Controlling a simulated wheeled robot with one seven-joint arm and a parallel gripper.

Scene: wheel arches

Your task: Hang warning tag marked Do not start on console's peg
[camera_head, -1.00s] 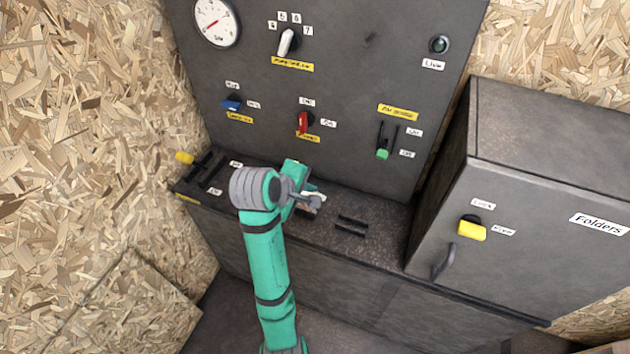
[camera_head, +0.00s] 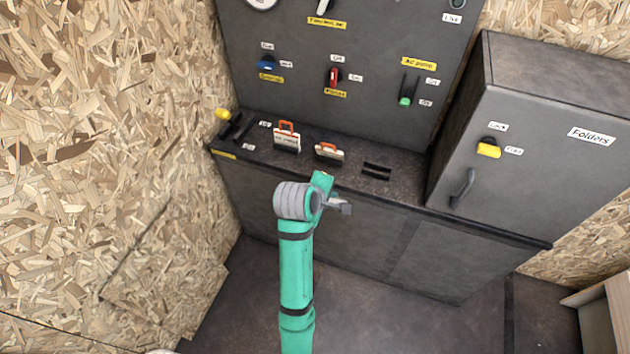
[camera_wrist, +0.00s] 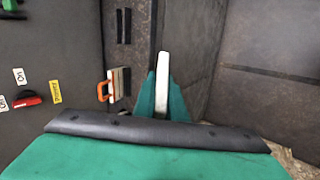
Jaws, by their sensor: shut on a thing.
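My gripper (camera_head: 340,205) is in front of the console's ledge, apart from it. In the wrist view its teal fingers (camera_wrist: 163,103) are shut on a thin white piece (camera_wrist: 162,72), seen nearly edge-on. It looks like a tag, but no marking on it can be read. Two pale tags with orange handles stand on the console ledge, the left one (camera_head: 287,141) and the right one (camera_head: 329,154). One of them shows in the wrist view (camera_wrist: 116,86). Their print is too small to read. I cannot make out a peg on the console (camera_head: 340,40) for certain.
Black slots (camera_head: 377,170) lie in the ledge right of the tags. A red switch (camera_head: 333,77), a blue knob (camera_head: 266,63) and a green-tipped slider (camera_head: 405,100) project from the panel. A grey cabinet (camera_head: 530,170) stands at the right. The floor in front is clear.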

